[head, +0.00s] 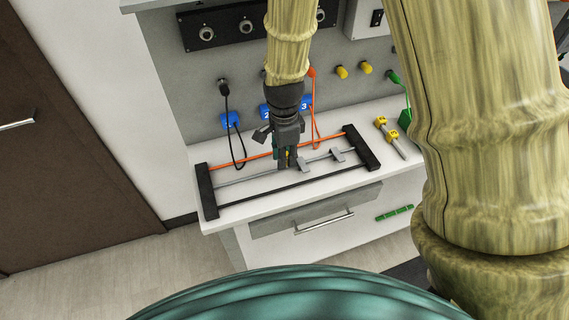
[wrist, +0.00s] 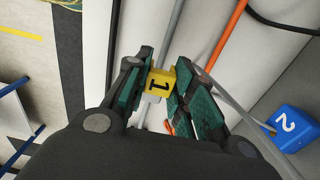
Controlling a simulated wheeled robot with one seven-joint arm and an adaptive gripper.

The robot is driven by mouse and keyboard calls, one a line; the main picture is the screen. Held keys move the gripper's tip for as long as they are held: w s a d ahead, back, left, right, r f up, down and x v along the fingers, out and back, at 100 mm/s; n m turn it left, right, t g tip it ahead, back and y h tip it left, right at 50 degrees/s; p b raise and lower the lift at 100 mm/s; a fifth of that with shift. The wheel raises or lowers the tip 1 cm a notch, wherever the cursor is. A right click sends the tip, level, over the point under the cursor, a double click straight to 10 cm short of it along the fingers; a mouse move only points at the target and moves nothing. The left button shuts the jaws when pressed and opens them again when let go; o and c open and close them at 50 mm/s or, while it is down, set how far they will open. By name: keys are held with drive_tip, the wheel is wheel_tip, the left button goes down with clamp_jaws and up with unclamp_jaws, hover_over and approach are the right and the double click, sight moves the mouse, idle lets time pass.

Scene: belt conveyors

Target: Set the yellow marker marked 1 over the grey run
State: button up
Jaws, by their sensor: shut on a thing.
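The yellow marker with a black 1 (wrist: 160,82) sits between the green-padded fingers of my gripper (wrist: 162,88) in the wrist view. In the head view only a sliver of it shows at my gripper (head: 286,158), which is shut on it low over the rack. The grey run (head: 238,178) is the middle rod, between an orange rod (head: 250,160) and a black rod (head: 275,198). In the wrist view the grey run (wrist: 173,22) passes behind the marker. I cannot tell whether they touch.
Black end blocks (head: 207,190) hold the rods on a white worktop. Grey clips (head: 337,155) sit at the grey run, right of my gripper. Other yellow markers (head: 392,135) stand at the right.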

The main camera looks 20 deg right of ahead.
drive_tip(key=shift+f+b, duration=1.55)
drive_tip(key=shift+f, duration=0.15)
drive_tip(key=shift+f, duration=0.1)
drive_tip(key=o, duration=0.7)
drive_tip(key=shift+r, duration=0.2)
drive_tip(key=shift+r+b, duration=1.05)
drive_tip(key=shift+r, duration=4.9)
drive_tip(key=shift+w, duration=0.1)
